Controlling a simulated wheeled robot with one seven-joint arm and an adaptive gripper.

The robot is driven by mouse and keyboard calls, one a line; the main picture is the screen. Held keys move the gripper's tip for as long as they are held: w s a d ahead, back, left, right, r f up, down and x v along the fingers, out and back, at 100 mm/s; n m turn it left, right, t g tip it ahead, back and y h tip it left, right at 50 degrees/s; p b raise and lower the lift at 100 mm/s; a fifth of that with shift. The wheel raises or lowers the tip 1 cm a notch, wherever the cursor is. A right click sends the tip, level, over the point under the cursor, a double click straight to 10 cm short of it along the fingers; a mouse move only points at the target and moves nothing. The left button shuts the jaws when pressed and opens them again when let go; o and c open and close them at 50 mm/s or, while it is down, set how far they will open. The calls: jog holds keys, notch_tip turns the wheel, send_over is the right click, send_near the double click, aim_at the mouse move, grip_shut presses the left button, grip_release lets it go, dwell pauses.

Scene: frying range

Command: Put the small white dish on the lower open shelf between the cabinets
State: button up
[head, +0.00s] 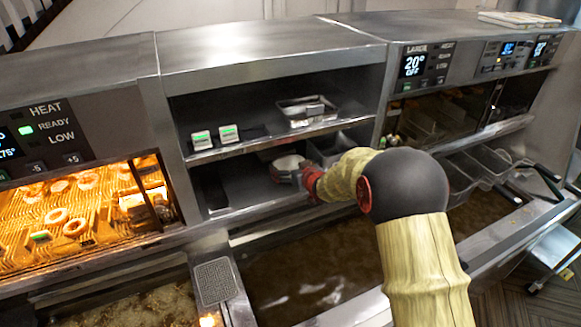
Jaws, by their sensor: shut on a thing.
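The small white dish (286,163) is at the lower open shelf (243,191), between the cabinets. My gripper (299,177) reaches in from the right and is shut on the dish's right side. The fingers are small and partly hidden by the red wrist and the arm. I cannot tell whether the dish touches the shelf floor.
A grey metal bin (335,147) stands right of the dish on the lower shelf. A lit fryer cabinet (75,215) is at left; fryer baskets (482,165) are at right.

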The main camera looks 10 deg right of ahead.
jog(key=shift+f, duration=0.15)
jog(key=o, duration=1)
